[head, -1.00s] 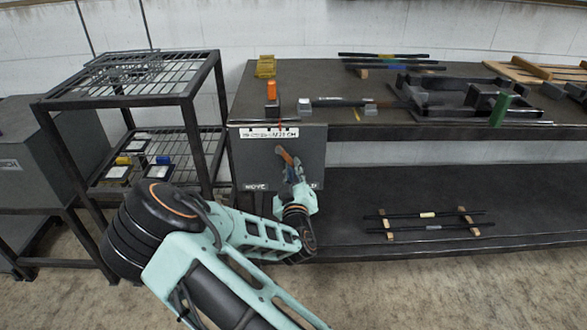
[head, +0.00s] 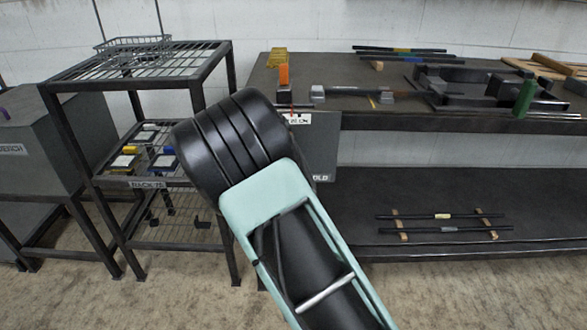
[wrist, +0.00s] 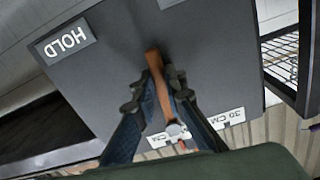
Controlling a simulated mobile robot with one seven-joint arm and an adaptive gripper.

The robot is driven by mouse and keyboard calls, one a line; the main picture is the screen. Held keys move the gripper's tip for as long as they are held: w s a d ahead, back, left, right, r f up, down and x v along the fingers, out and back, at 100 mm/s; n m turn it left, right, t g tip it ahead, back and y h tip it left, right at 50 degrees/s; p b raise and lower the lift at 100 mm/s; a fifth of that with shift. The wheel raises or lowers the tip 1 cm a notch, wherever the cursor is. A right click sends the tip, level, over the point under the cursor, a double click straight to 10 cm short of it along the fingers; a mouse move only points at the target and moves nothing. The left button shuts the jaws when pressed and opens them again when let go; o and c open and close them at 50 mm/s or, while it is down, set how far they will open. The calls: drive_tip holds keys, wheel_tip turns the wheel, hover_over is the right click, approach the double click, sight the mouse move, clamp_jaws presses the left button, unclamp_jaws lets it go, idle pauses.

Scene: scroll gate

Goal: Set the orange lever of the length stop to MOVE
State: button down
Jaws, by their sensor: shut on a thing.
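The orange lever (wrist: 153,62) shows in the wrist view on the dark grey plate (wrist: 215,50) of the length stop. My gripper (wrist: 157,82) is shut on the lever, with one finger on each side of it. The HOLD label (wrist: 69,40) is at the plate's upper left in this view and appears upside down. The MOVE label is not visible now. In the head view my arm covers the lever, my gripper and most of the plate (head: 322,155); part of the HOLD label (head: 320,178) shows at its right.
A white scale (wrist: 222,122) runs along the plate's edge. A wire rack (head: 150,185) stands left of the dark bench (head: 440,122), close to my arm. Bars (head: 445,216) lie on the lower shelf. An orange block (head: 284,75) stands on the bench top.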

drive_tip(key=shift+a+r+m+b, duration=0.25)
drive_tip(key=shift+a+m, duration=0.3)
drive_tip(key=shift+m, duration=0.4)
drive_tip(key=shift+a+r+m+b, duration=0.15)
drive_tip(key=shift+a+m+b, duration=0.15)
drive_tip(key=shift+a+m, duration=0.45)
drive_tip(key=shift+a+r+m+b, duration=0.2)
drive_tip(key=shift+a+m+b, duration=0.15)
drive_tip(key=shift+m, duration=0.75)
drive_tip(key=c, duration=2)
unclamp_jaws()
drive_tip(key=shift+o, duration=0.2)
drive_tip(key=s, duration=1.2)
drive_tip(key=shift+r, duration=0.1)
